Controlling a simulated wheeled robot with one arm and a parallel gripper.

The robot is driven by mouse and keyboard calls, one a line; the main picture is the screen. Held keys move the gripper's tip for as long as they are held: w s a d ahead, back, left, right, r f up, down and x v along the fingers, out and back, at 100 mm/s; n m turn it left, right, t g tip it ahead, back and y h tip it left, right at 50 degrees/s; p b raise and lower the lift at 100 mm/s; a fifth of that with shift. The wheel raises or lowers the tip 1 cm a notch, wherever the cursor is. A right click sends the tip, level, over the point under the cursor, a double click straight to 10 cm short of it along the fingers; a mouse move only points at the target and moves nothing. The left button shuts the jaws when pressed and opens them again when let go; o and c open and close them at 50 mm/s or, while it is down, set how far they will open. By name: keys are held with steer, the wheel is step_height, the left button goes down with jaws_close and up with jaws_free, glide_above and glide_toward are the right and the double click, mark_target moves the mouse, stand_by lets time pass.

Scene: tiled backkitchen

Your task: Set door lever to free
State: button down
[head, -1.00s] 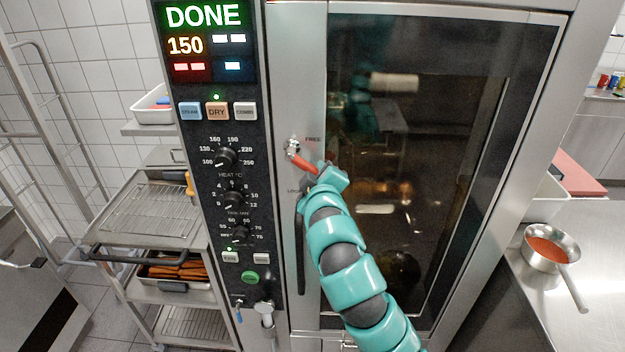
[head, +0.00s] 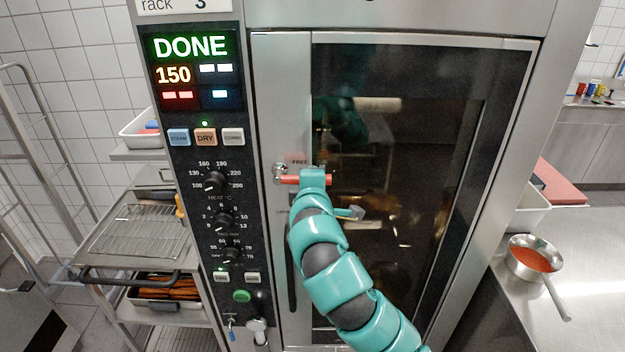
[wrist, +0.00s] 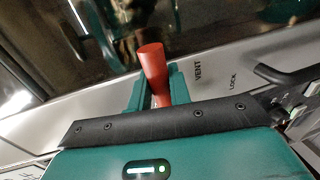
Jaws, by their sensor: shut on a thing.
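The door lever (head: 291,180) has a red handle on a metal pivot on the steel strip of the oven door. In the head view the handle points right, about level, just below the FREE label (head: 300,162). My gripper (head: 314,179) is shut on its outer part. In the wrist view the red handle (wrist: 153,70) stands between the two teal fingers (wrist: 154,92). The VENT label (wrist: 198,71) is beside it and the LOCK label (wrist: 233,81) farther right. My gripper and arm partly hide the strip below the lever.
The oven's control panel (head: 190,205) reads DONE and 150. The oven door (head: 420,130) looks closed. A rack trolley with a wire grid (head: 135,230) stands at left. A pan of red sauce (head: 535,258) rests on the steel counter (head: 500,310) at right.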

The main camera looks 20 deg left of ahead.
steer(key=shift+r, duration=0.15)
steer(key=c, duration=1.3)
jaws_free()
steer(key=shift+c, duration=0.2)
steer(key=shift+s, duration=0.1)
